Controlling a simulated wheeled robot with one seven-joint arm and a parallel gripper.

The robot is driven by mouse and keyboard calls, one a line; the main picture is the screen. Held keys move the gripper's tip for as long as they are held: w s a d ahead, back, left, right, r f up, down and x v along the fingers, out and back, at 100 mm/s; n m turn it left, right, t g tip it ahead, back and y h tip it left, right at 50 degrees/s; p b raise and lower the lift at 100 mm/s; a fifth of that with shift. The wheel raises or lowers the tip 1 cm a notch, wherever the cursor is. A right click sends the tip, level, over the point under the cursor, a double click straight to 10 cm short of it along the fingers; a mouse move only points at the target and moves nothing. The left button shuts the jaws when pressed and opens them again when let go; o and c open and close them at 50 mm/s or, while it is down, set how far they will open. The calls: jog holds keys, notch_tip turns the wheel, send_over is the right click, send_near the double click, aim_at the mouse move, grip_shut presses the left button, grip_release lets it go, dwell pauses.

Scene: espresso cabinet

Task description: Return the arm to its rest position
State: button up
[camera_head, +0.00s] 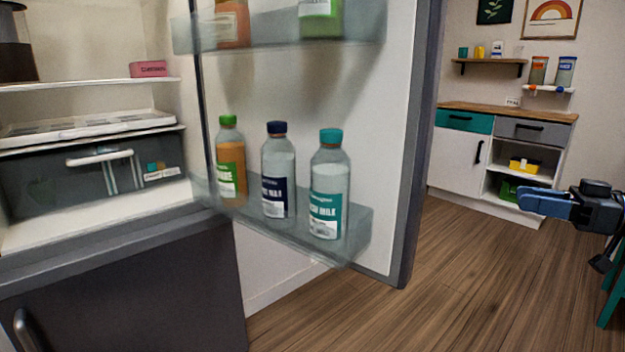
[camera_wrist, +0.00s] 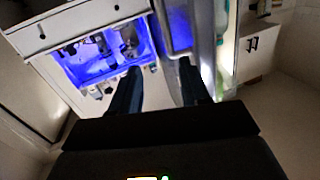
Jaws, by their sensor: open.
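My gripper (camera_head: 538,202) is at the right side of the head view, in the air, with blue fingers pointing left. It is clear of the open fridge door (camera_head: 401,150). In the wrist view my gripper (camera_wrist: 158,75) shows two dark fingers spread apart with nothing between them. Beyond the fingertips is a blue-lit compartment (camera_wrist: 100,60) in a pale cabinet. Most of my arm is outside the head view.
Bottles with green (camera_head: 229,160), navy (camera_head: 277,172) and teal (camera_head: 329,185) caps stand in the door shelf. A fridge drawer (camera_head: 60,185) is at left. A counter cabinet (camera_head: 500,150) stands at the back. A teal leg (camera_head: 612,295) is at lower right. Wooden floor between is clear.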

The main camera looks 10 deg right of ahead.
jog(key=s+a+f+m+h, duration=0.2)
jog(key=a+f+m+h, duration=0.1)
jog(key=f, duration=0.5)
jog(key=s+a+f+m+t+h, duration=0.1)
jog(key=a+f+m+h, duration=0.15)
jog(key=f, duration=0.65)
jog(key=s+a+f+m+h, duration=0.2)
jog(key=a+f+m, duration=0.15)
jog(key=f, duration=0.45)
jog(key=s+a+f+m+h, duration=0.1)
jog(key=s+a+f+h, duration=0.15)
jog(key=s+f, duration=0.2)
jog(key=s+a+f+g+h, duration=0.1)
jog(key=s+a+f, duration=0.2)
jog(key=s, duration=0.3)
jog(key=s+a+f+m+h, duration=0.1)
jog(key=s+a+f+h, duration=0.15)
jog(key=s, duration=0.35)
jog(key=s+a+r+n+t, duration=0.15)
jog(key=s+a+r, duration=0.25)
jog(key=s+r, duration=0.55)
jog(key=s+a+r+n+t, duration=0.15)
jog(key=s+a+r, duration=0.35)
jog(key=s, duration=0.8)
notch_tip(320, 180, up, 20)
jog(key=p, duration=1.8)
jog(key=shift+d+r+m+p, duration=0.2)
jog(key=shift+d+m+p, duration=0.2)
jog(key=shift+a, duration=0.15)
